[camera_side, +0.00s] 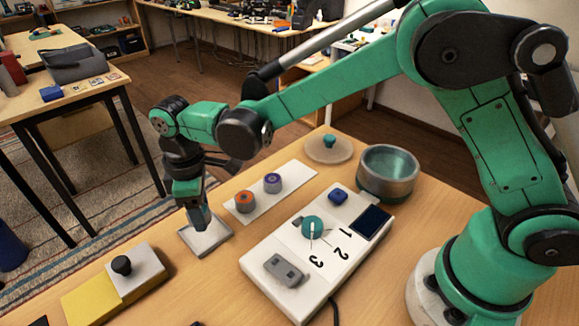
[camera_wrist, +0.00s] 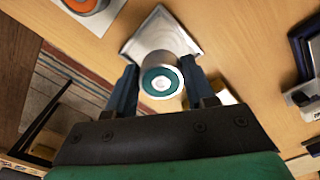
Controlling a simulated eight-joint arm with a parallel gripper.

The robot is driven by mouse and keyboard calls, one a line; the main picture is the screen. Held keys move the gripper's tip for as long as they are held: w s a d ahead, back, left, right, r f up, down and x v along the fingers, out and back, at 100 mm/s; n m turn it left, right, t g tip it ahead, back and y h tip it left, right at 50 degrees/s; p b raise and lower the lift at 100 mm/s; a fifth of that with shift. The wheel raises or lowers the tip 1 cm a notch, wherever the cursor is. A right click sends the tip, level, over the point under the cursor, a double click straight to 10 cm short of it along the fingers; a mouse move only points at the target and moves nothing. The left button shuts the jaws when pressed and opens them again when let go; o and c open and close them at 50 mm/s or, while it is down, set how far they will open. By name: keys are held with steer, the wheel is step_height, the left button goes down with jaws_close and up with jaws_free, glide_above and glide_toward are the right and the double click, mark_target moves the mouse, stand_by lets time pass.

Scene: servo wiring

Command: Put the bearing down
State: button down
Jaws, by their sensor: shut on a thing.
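The bearing (camera_wrist: 161,82) is a short silver cylinder with a teal ring and pale centre, held between my fingertips in the wrist view. My gripper (camera_side: 200,218) is shut on it and points down; the side view hides the bearing behind the fingers. My gripper also shows in the wrist view (camera_wrist: 160,88). A square pale tray (camera_side: 217,235) lies on the table under my fingertips. The tray shows behind the bearing in the wrist view (camera_wrist: 136,46). I cannot tell whether the bearing touches the tray.
A white strip (camera_side: 292,185) carries an orange-topped cylinder (camera_side: 244,201) and a purple one (camera_side: 272,183). A white control box (camera_side: 275,251) with dial and screen stands to the right. A yellow-and-grey block (camera_side: 93,301) with black knob sits front left. A metal bowl (camera_side: 388,184) stands behind.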

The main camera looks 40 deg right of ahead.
steer(key=shift+f, duration=1.6)
steer(key=shift+f, duration=0.1)
steer(key=shift+c, duration=1.5)
jaws_free()
steer(key=shift+s, duration=0.1)
